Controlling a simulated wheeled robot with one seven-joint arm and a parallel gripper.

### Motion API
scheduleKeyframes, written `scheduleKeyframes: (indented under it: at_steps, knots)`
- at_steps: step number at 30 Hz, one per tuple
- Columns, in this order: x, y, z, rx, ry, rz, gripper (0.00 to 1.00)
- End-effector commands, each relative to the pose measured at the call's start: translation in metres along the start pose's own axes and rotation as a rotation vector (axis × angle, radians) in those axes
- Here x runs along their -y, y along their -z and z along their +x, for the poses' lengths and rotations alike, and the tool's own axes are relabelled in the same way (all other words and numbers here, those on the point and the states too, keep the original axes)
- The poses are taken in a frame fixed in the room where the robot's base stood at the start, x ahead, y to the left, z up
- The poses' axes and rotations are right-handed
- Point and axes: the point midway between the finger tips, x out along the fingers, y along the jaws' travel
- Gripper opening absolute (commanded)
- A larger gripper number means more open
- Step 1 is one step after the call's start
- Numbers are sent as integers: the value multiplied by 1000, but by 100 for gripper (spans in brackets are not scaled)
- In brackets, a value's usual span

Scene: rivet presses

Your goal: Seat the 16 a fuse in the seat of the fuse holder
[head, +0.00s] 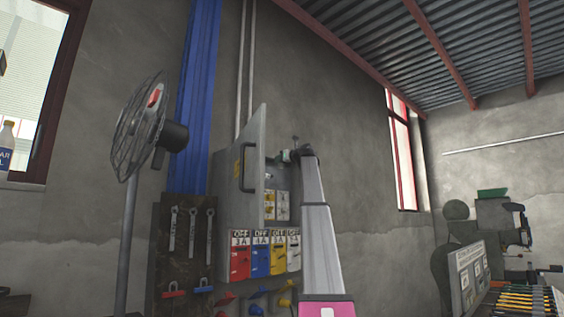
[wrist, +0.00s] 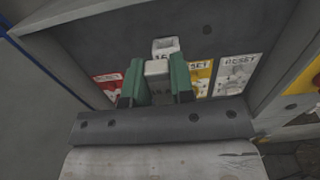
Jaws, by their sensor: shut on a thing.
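My gripper (wrist: 160,80) has green fingers and is shut on a small pale block, which I take to be the 16 A fuse (wrist: 157,68). The fuse sits between the fingertips in the wrist view, with faint marking on its shaded face. Just beyond it, on the grey back panel, is a white block that looks like the fuse holder (wrist: 165,46). Part of a "16" mark shows between the two. I cannot tell whether fuse and holder touch. In the head view my arm reaches up to the open grey cabinet (head: 249,170); the fuse is too small to make out there.
Labels reading RESET, one yellow (wrist: 200,75) and one white (wrist: 236,72), lie behind the fingers. The cabinet door (head: 249,165) stands open on the left. Coloured OFF switches (head: 260,256) sit below. A fan (head: 140,125) stands farther left.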

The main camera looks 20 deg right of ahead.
Motion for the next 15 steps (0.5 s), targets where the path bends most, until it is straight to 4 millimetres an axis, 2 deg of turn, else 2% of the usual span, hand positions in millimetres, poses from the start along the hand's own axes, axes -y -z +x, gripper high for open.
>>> scheduleKeyframes:
  at_steps: [15]
  knots:
    - [1, 0, 27, 0, 1, 0, 0]
